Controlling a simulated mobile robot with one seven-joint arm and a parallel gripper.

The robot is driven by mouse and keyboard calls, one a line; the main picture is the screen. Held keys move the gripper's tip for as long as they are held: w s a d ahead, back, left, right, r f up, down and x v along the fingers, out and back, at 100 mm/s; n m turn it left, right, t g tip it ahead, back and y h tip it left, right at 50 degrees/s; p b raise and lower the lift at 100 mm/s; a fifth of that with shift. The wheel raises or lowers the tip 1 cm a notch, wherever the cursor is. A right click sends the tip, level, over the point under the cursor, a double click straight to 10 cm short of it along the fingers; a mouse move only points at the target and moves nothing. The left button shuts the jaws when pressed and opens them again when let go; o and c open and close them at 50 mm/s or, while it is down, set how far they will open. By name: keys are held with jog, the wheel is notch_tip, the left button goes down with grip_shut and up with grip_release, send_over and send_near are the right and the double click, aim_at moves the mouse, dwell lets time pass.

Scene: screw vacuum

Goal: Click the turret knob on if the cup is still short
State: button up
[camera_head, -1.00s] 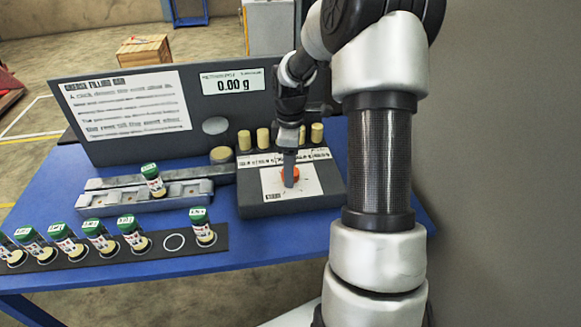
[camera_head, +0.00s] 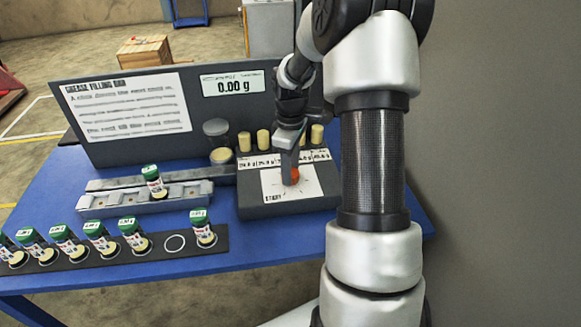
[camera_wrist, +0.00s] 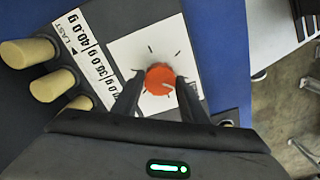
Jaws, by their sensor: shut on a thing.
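The turret knob is orange-red and round (camera_head: 294,175), on a white dial plate (camera_head: 272,186) marked START on the dark box. It also shows in the wrist view (camera_wrist: 160,79), with a pale mark on its face. My gripper (camera_head: 290,168) points down at it; in the wrist view its fingers (camera_wrist: 158,88) stand on either side of the knob, shut on it. The scale display (camera_head: 234,86) reads 0.00 g. A small round cup-like vessel (camera_head: 221,156) with a pale yellowish base stands left of the box; its contents are unclear.
Several yellowish pegs (camera_head: 263,139) stand behind the dial, by labels in grams. One green-capped jar (camera_head: 154,181) stands on the grey rail (camera_head: 110,203). Several more stand in the dark front strip (camera_head: 190,262), which has one empty ring (camera_head: 174,242). An instruction sheet (camera_head: 125,104) is on the back panel.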

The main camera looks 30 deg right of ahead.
jog(key=m, duration=0.4)
jog(key=shift+m+p, duration=0.3)
jog(key=m, duration=0.4)
jog(key=shift+m, duration=0.3)
jog(key=o, duration=1)
jog(key=shift+o, duration=0.2)
notch_tip(320, 180, up, 18)
jog(key=p, duration=0.2)
jog(key=shift+f, duration=0.25)
